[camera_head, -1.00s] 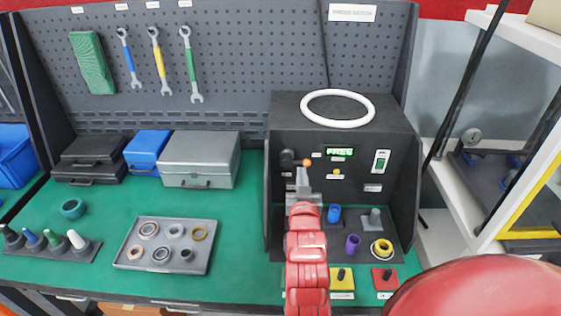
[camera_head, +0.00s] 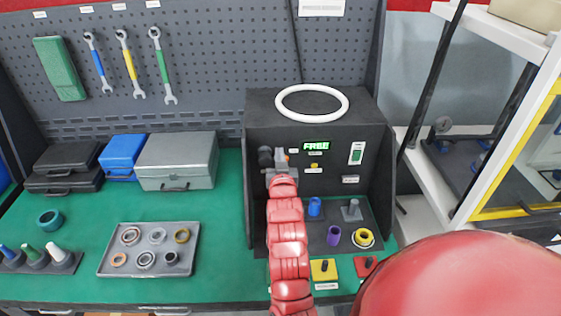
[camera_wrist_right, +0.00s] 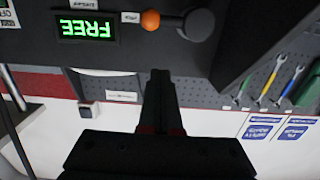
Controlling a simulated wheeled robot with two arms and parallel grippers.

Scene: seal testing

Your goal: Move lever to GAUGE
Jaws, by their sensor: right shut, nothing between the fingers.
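The black box panel carries a lever with a dark round hub (camera_head: 265,156) and an orange ball tip. The orange tip (camera_wrist_right: 150,21) and the dark hub (camera_wrist_right: 198,24) show clearly in the upside-down right wrist view. The tip points toward the lit green display (camera_head: 316,146), which reads FREE. My right gripper (camera_head: 274,168) is in front of the panel at the lever, partly covering it in the head view. Its fingers (camera_wrist_right: 160,75) are shut and empty in the wrist view, apart from the orange tip in the picture. My left gripper is out of view.
A white ring (camera_head: 312,88) lies on the box top. A green switch (camera_head: 356,153) is right of the display. Small coloured parts and a yellow block (camera_head: 323,270) stand below the panel. A grey case (camera_head: 176,148) and a parts tray (camera_head: 103,262) are left.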

